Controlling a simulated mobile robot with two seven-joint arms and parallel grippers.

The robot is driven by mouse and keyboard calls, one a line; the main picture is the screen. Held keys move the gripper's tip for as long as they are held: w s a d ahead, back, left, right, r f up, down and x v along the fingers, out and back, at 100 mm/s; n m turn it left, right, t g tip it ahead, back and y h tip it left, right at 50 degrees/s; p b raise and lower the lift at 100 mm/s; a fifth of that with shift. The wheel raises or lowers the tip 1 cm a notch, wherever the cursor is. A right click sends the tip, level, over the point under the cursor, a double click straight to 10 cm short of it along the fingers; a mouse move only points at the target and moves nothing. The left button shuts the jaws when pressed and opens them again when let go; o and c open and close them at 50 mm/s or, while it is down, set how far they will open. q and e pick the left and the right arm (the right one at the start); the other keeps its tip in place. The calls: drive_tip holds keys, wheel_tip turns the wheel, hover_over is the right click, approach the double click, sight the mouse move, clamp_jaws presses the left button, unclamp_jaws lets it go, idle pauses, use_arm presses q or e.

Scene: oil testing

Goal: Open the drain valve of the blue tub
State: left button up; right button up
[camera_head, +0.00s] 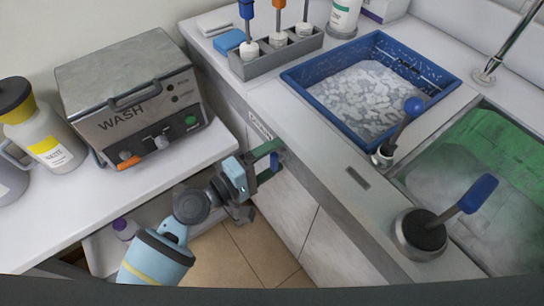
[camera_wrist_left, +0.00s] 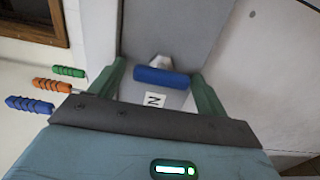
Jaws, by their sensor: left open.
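The blue tub (camera_head: 330,54) is set in the counter, with pale, lumpy contents. Below the counter front, a small blue valve handle (camera_head: 274,162) shows at my left gripper (camera_head: 268,160). In the left wrist view the blue handle (camera_wrist_left: 161,77) lies crosswise on a pale mount, between the two green fingers of my left gripper (camera_wrist_left: 158,70). The fingers are open, one to each side of the handle; contact cannot be made out. A white label with a dark letter sits just below the handle in that view. My right gripper is not in view.
A basin (camera_head: 500,165) with green contents is at the right, beside a blue-paddled lever (camera_head: 478,193) and a blue-knobbed lever (camera_head: 414,106). A WASH machine (camera_head: 130,95) and bottles (camera_head: 45,140) stand on the left counter. A grey rack (camera_head: 275,62) holds colored-handled tools.

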use_arm(q)
drive_tip(key=b+v, duration=0.1)
drive_tip(key=v, duration=0.6)
drive_tip(key=shift+s+a, duration=0.2)
drive_tip(key=shift+a, duration=0.1)
drive_tip(key=shift+a, duration=0.1)
